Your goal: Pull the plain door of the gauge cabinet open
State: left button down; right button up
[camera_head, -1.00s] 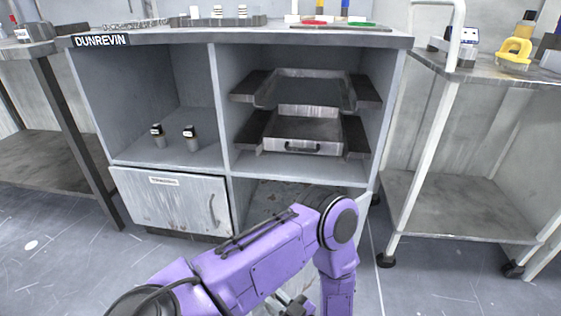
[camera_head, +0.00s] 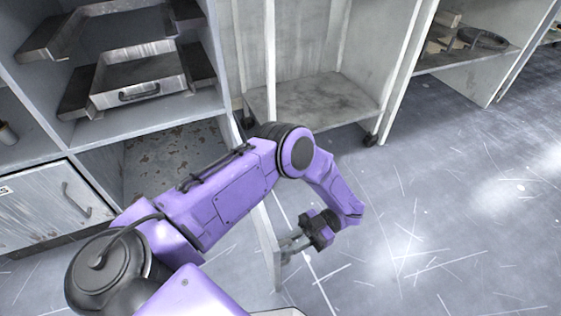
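The gauge cabinet (camera_head: 150,128) fills the left of the view. Its plain door (camera_head: 268,232) stands swung out at the lower right, seen nearly edge-on, and bares a rust-spotted lower compartment (camera_head: 165,158). My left arm crosses in front of this opening, bends over the door and hides much of it. My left gripper (camera_head: 290,246) is at the door's free end, on its right side, with its fingers against or close to the door. The handle there is not clear, so I cannot tell whether the fingers are closed on it. My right gripper is out of view.
The labelled door (camera_head: 40,210) with a bar handle is shut at the left. Metal trays (camera_head: 140,75) sit on rails above the opening. A pale cart (camera_head: 315,100) stands behind the door to the right. The floor (camera_head: 440,220) at right is clear.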

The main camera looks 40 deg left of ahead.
pick_arm(q)
jog(key=shift+w+d+f+h, duration=0.1)
jog(key=shift+w+d+h, duration=0.25)
jog(key=shift+w, duration=0.25)
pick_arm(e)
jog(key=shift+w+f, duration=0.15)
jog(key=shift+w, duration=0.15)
pick_arm(q)
jog(key=c, duration=1.2)
grip_release()
jog(key=shift+w, duration=0.1)
jog(key=shift+c, duration=0.2)
jog(key=shift+w, duration=0.15)
